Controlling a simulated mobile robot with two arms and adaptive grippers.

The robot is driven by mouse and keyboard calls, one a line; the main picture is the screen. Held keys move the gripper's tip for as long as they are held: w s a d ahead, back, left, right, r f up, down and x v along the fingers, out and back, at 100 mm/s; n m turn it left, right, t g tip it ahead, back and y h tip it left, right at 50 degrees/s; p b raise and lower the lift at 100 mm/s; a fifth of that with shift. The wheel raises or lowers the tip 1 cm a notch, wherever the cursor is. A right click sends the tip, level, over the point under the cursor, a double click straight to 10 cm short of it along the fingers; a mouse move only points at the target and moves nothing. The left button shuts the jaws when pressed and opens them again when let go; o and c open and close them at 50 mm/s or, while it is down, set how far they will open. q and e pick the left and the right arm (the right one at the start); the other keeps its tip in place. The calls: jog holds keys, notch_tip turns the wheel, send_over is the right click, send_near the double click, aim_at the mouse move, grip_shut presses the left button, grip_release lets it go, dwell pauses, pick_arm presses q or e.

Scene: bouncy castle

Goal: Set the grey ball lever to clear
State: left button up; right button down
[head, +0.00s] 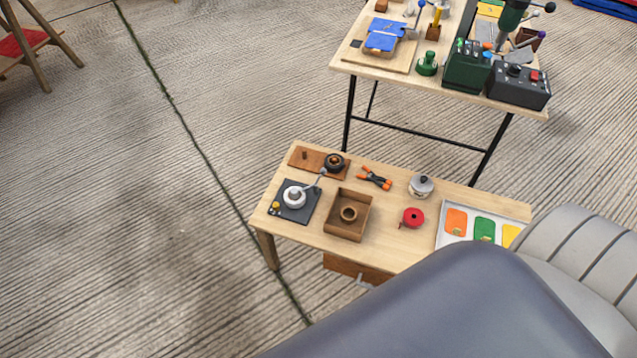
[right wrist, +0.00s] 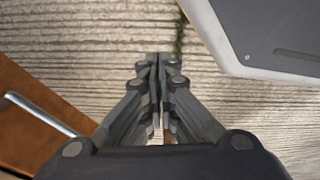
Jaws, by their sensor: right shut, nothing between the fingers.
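The grey ball lever (head: 309,184) stands on the low wooden table in the head view. It rises from a white round base on a dark square plate (head: 286,214) and slants up to the right. The plate also carries a small yellow knob (head: 276,206). Any "clear" marking is too small to read. My right gripper (right wrist: 158,58) is shut and empty in the right wrist view, above the ribbed floor and apart from the lever. My left gripper is out of view.
The low table also holds a wooden box (head: 346,232), orange-handled pliers (head: 374,179), a red spool (head: 413,217), a lidded pot (head: 421,186) and a tray (head: 444,238). A drawer (right wrist: 28,115) with a metal handle shows under its front. A crowded workbench (head: 375,63) stands behind.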

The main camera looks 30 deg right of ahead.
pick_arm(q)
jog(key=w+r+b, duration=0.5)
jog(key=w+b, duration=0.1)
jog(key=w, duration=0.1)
pick_arm(e)
jog(key=w+r+m+t+b, duration=0.35)
jog(key=w+r+b, duration=0.25)
jog(key=w+r, duration=0.75)
pick_arm(q)
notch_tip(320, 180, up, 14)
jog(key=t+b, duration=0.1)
jog(key=b, duration=0.1)
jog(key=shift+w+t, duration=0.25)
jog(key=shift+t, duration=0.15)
pick_arm(e)
jog(key=w+d+r+m+t+h, duration=0.2)
jog(key=w+d+m+t, duration=0.3)
jog(key=m, duration=0.5)
jog(key=w+d+r+m+t+h, duration=0.2)
jog(key=w+d+r+m+t, duration=0.2)
jog(key=w+m, duration=0.5)
jog(key=shift+w+d+r+m+t+h, duration=0.2)
jog(key=shift+d+r+m+t+h, duration=0.2)
jog(key=shift+d, duration=0.8)
